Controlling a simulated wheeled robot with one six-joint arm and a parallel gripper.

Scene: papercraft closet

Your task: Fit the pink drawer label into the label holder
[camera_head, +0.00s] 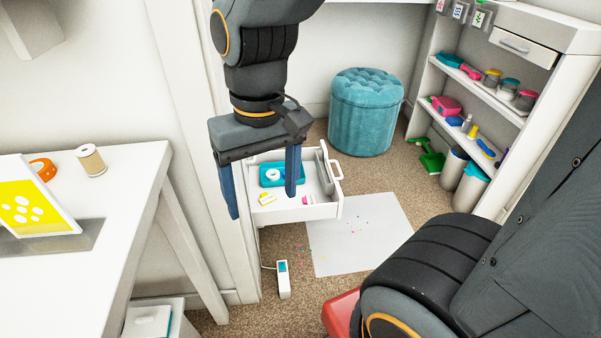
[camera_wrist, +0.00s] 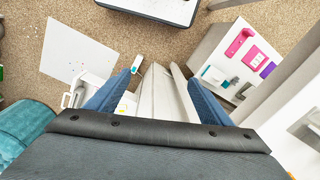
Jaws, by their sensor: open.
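My gripper (camera_head: 262,205) is open, its two blue fingers pointing down and apart with nothing between them. In the head view the right finger overlaps the open white drawer (camera_head: 323,211) and the left finger overlaps the white upright beside it. A small pink-marked piece (camera_head: 307,200), possibly the pink label, lies in the drawer near its front. I cannot make out a label holder for certain. In the wrist view my gripper (camera_wrist: 158,77) has its fingers wide apart over a white panel edge, with part of the drawer (camera_wrist: 75,98) at left.
The drawer also holds a teal tray (camera_head: 270,181) and a yellow-marked card (camera_head: 267,198). A white sheet (camera_head: 375,240) with scattered bits lies on the carpet. A white table (camera_head: 130,190) stands at left, a teal stool (camera_head: 365,115) behind, and shelves (camera_head: 480,92) at right.

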